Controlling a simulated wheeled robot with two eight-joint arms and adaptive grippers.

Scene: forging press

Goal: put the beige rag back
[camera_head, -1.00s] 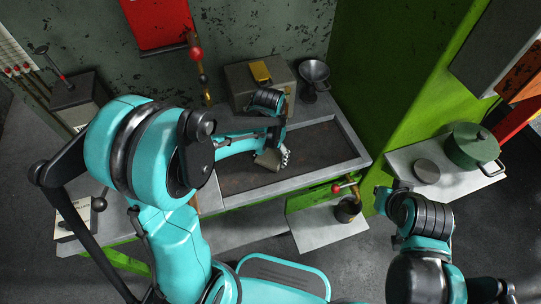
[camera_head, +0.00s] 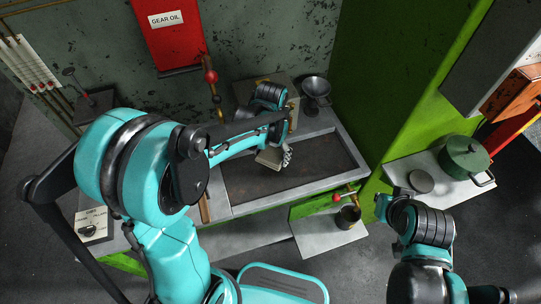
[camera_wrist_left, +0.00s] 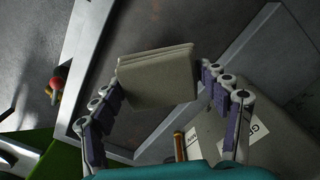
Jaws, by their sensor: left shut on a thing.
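The beige rag (camera_head: 270,158) is a folded, pale block over the dark recessed trough (camera_head: 310,172) of the bench. My left gripper (camera_head: 279,151) is shut on the rag, with its fingers at the rag's two sides. In the left wrist view, the rag (camera_wrist_left: 158,78) sits between the two fingers of the left gripper (camera_wrist_left: 162,88). I cannot tell how far it is above the trough floor.
Behind the trough stand a grey box (camera_head: 245,90) and a dark metal funnel-like cup (camera_head: 316,88). A red-knobbed lever (camera_head: 338,198) and a small dark pot (camera_head: 348,216) are at the front right. A green pot (camera_head: 466,157) stands on the right shelf. The trough's right part is clear.

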